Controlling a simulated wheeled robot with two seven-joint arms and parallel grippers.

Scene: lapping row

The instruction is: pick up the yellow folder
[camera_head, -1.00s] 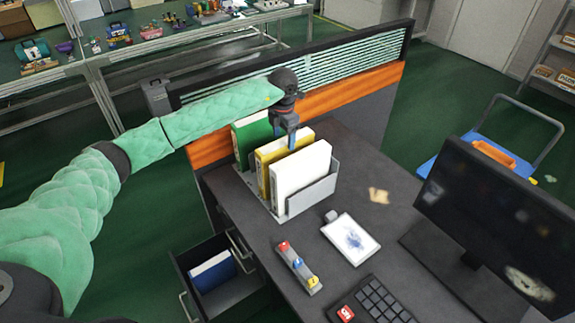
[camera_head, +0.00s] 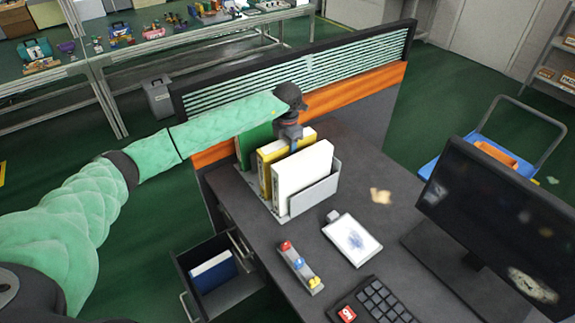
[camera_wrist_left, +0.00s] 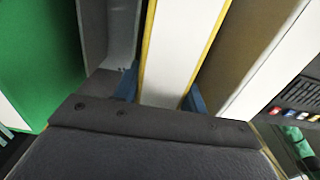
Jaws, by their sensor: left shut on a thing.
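The yellow folder (camera_head: 264,176) stands upright in a grey desk rack (camera_head: 314,198), between a green folder (camera_head: 252,140) and a white folder (camera_head: 301,178). My left gripper (camera_head: 293,147) is at its top edge, coming from above. In the left wrist view, the blue fingers of the left gripper (camera_wrist_left: 162,97) sit on both sides of the yellow folder (camera_wrist_left: 178,50), shut on it. Its pale edge with yellow borders shows between them. The folder's lower part is hidden by the white folder and the rack. My right gripper is not in view.
An orange and grey partition (camera_head: 350,97) stands behind the rack. A monitor (camera_head: 490,220), a white pad (camera_head: 351,239), a keypad (camera_head: 374,304) and a button strip (camera_head: 299,266) are on the desk. An open drawer (camera_head: 229,295) holds a blue folder (camera_head: 212,272).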

